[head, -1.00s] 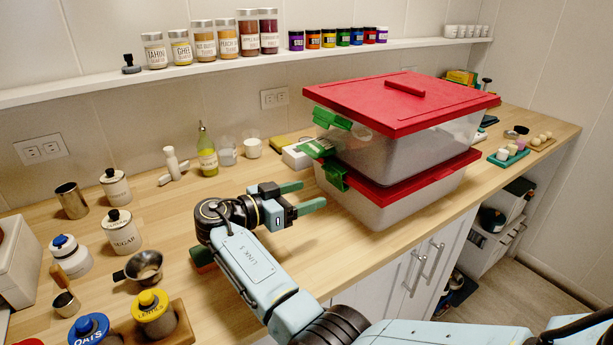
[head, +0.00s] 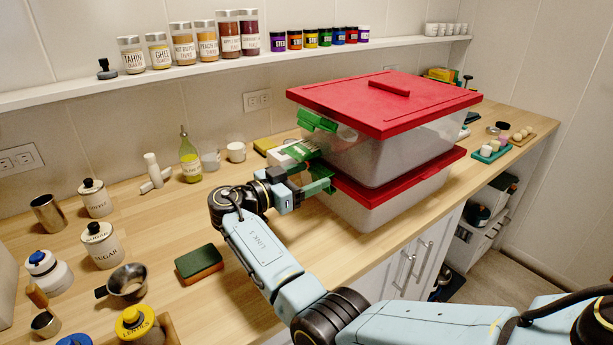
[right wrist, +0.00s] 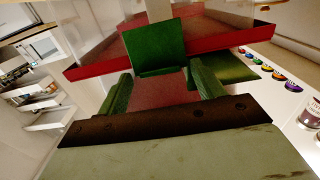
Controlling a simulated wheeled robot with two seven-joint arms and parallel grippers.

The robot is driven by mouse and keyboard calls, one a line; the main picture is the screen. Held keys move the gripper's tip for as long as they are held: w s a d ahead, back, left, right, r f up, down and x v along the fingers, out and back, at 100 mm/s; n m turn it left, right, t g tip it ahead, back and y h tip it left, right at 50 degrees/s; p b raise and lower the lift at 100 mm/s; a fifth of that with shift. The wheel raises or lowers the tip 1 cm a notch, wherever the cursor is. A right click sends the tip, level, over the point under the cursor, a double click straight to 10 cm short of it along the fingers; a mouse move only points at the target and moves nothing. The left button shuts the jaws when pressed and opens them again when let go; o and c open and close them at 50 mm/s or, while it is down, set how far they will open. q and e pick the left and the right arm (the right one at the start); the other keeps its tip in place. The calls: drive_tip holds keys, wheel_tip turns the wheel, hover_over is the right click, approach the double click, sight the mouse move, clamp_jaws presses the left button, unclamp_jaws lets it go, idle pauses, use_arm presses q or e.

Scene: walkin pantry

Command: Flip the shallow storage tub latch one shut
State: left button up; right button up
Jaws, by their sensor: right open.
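Two clear tubs with red lids are stacked on the counter. The lower, shallower tub (head: 375,212) has a red lid (head: 410,178) and green latch parts at its left end. One green latch (head: 320,169) is at my right gripper (head: 308,180), partly hidden by it in the head view. In the right wrist view, a green latch flap (right wrist: 155,46) stands out from the red rim, just beyond and between the open fingers of my right gripper (right wrist: 162,88). Contact cannot be told. My left gripper is not in view.
The upper tub (head: 385,150) has its own green latch (head: 317,121). A sponge (head: 199,263), a metal scoop (head: 128,281) and canisters stand to the left. A bottle (head: 189,157) and white cups are behind.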

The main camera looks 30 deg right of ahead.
drive_tip(key=c, duration=1)
drive_tip(key=shift+d+r+y, duration=0.2)
drive_tip(key=shift+y, duration=0.3)
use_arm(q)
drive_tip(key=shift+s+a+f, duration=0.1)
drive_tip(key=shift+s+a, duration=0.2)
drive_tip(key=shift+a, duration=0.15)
use_arm(e)
drive_tip(key=shift+d+r+g+y, duration=0.25)
drive_tip(key=shift+d+g+y, duration=0.1)
drive_tip(key=shift+y, duration=0.45)
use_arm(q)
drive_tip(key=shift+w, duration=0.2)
use_arm(e)
drive_tip(key=o, duration=1)
drive_tip(key=shift+a, duration=0.1)
